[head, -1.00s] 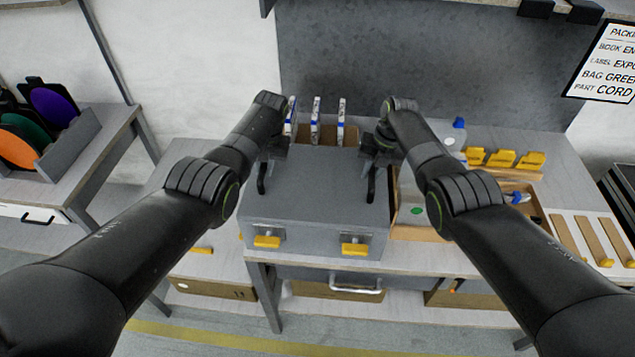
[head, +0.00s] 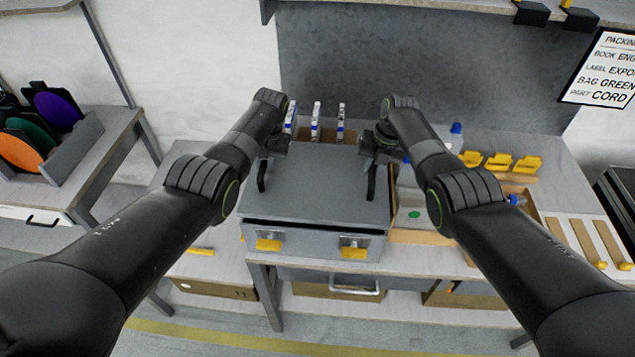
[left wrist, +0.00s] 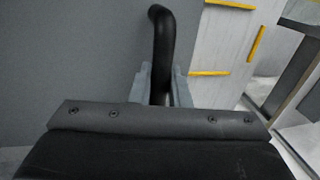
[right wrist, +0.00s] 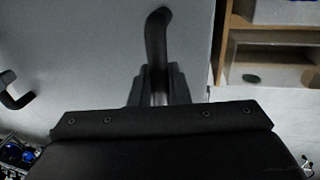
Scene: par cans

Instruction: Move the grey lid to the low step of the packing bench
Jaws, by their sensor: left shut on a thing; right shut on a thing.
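The grey lid (head: 315,190) is a wide flat panel with two black handles, over a grey case (head: 310,243) on the packing bench (head: 470,258). A dark gap shows between the lid's front edge and the case. My left gripper (head: 265,160) is shut on the left black handle (left wrist: 160,45). My right gripper (head: 375,160) is shut on the right black handle (right wrist: 157,40). The low step of the bench (head: 205,262) appears to be the pale lower surface left of the case, with a yellow strip on it.
Two yellow latches (head: 268,244) are on the case front. Several upright blue-and-white items (head: 315,120) stand behind the lid. An open box (head: 415,237) is close on the right. A side table (head: 100,160) with coloured discs stands at left.

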